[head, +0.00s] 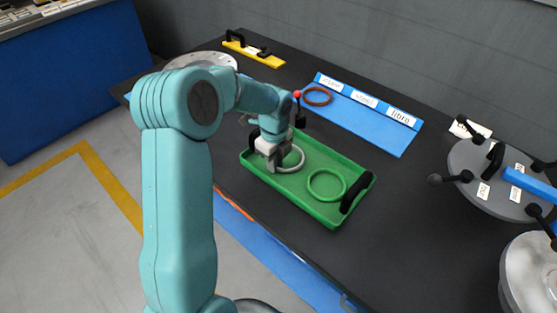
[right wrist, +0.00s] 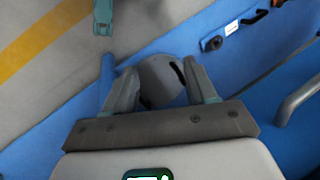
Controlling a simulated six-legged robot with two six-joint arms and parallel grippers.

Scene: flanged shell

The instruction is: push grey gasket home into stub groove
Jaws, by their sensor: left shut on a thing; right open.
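The grey gasket (head: 297,163) is a pale ring in the left half of the green tray (head: 330,222). My left gripper (head: 276,163) reaches down into the tray and is shut on the ring's left side; the jaws hide that part. I cannot tell whether the ring still touches the tray floor. My right gripper (right wrist: 160,75) shows in the right wrist view, its fingers apart, with a rounded grey shape beyond them. A metal flanged part (head: 535,272) is cut off at the lower right. I cannot make out the stub groove.
A green ring (head: 327,185) lies in the tray, which has black handles. A brown ring (head: 317,96) lies on a blue labelled board (head: 370,128). A grey lid (head: 480,160) with black knobs stands at right. A yellow bar (head: 255,54) lies at the back. Dark bench between is clear.

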